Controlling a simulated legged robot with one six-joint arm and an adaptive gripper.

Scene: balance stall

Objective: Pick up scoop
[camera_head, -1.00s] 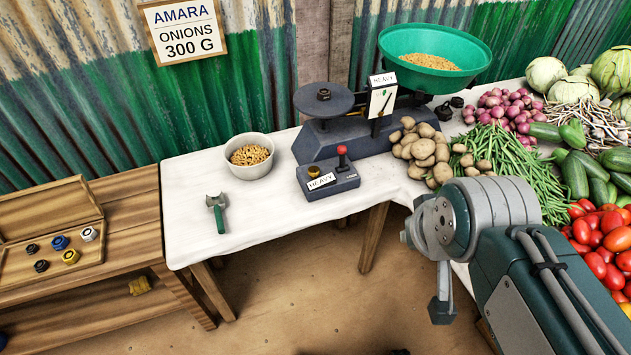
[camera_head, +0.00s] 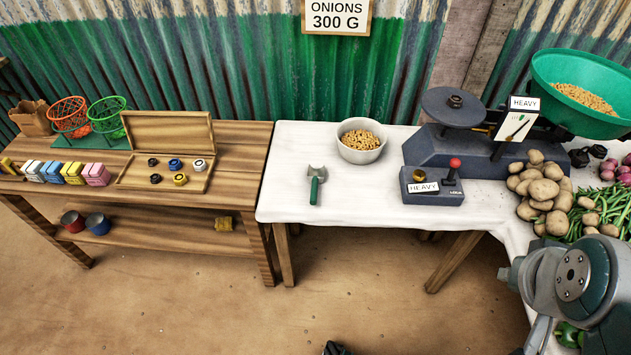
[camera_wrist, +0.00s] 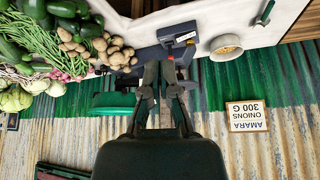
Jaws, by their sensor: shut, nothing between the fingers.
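The scoop (camera_head: 315,185) has a green handle and a grey metal head. It lies on the white-covered table (camera_head: 285,150), left of the balance, with its handle toward the table's front edge. In the wrist view the scoop (camera_wrist: 265,12) shows small at the top right, well away from my fingers. My gripper (camera_wrist: 161,64) is shut and empty, in the air. The wrist view is upside down. In the head view my arm is at the lower right, and I cannot make out the fingertips there.
A white bowl of yellowish pieces (camera_head: 362,148) stands right of the scoop. Beyond it are a control box with a red knob (camera_head: 432,186) and the balance (camera_head: 455,145). Potatoes (camera_head: 545,190) lie right. A wooden bench (camera_head: 225,180) adjoins left. The cloth around the scoop is clear.

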